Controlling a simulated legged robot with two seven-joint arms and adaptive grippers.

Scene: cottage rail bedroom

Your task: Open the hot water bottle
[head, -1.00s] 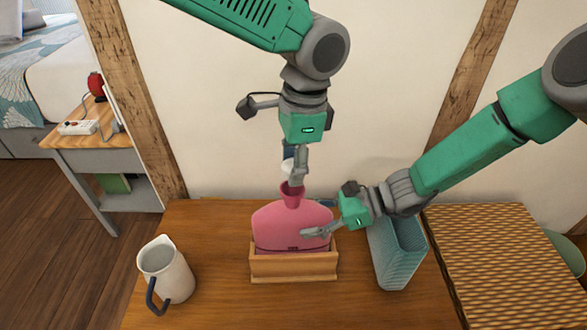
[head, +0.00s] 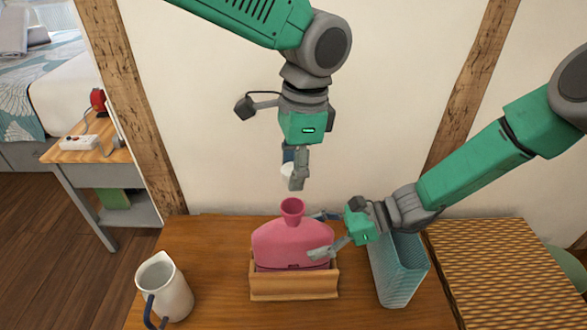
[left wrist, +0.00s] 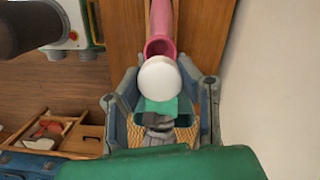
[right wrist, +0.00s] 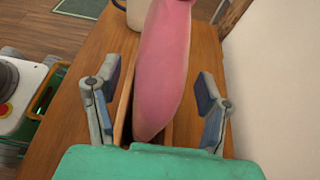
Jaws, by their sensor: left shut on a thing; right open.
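The pink hot water bottle (head: 285,240) stands upright in a wooden holder (head: 292,287), its funnel mouth (head: 292,206) open and uncovered. My left gripper (head: 295,178) is above the mouth, shut on a white round stopper (head: 287,170). In the left wrist view the stopper (left wrist: 160,80) sits between the fingers, apart from the pink mouth (left wrist: 160,46). My right gripper (head: 322,234) is open at the bottle's right side. In the right wrist view the bottle (right wrist: 163,75) stands between its spread fingers, with gaps on both sides.
A white pitcher (head: 170,285) with a dark handle stands at the table's left. A teal basket (head: 398,272) is close to the right gripper, and a woven surface (head: 490,275) lies farther right. The wall is close behind. Bare tabletop (head: 215,260) lies between pitcher and holder.

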